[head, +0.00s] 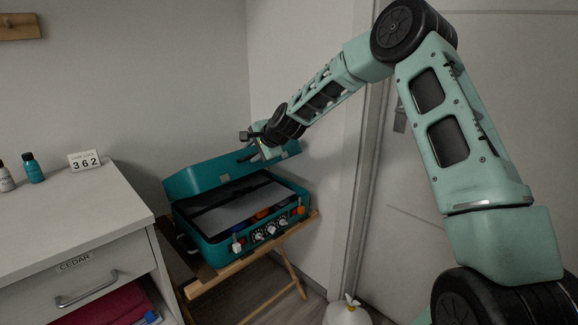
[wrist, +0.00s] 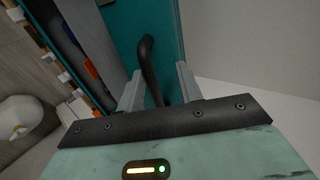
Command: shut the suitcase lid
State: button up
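The teal suitcase (head: 205,248) sits on a wooden folding stand against the corner. Its lid (head: 205,179) is partly open, tilted up at the back. My gripper (head: 258,148) is at the upper edge of the lid, toward its right part. In the wrist view, the teal lid (wrist: 135,25) lies ahead, with a dark curved handle (wrist: 149,65) on it. The handle passes between my two fingers (wrist: 159,72). The fingers stand apart, with a gap visible on the right of the handle; I cannot tell whether the left finger touches it.
A white dresser (head: 75,215) stands close on the left, with a "362" card (head: 84,160) and bottles (head: 33,168) on top. The folding stand (head: 262,256) has legs spread on the floor. A white bag (head: 347,312) stands low on the right. A door (head: 400,215) is behind my arm.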

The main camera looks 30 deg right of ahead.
jog(key=s+d+r+b, duration=0.1)
jog(key=s+d+b, duration=0.2)
jog(key=s, duration=1.2)
jog(key=shift+s+r, duration=0.15)
jog(key=shift+s, duration=0.25)
dwell(0.7)
jog(key=shift+d, duration=0.1)
jog(key=shift+r, duration=0.1)
dwell(0.4)
jog(key=p+v, duration=0.8)
jog(key=v, duration=0.9)
jog(key=shift+s, duration=0.15)
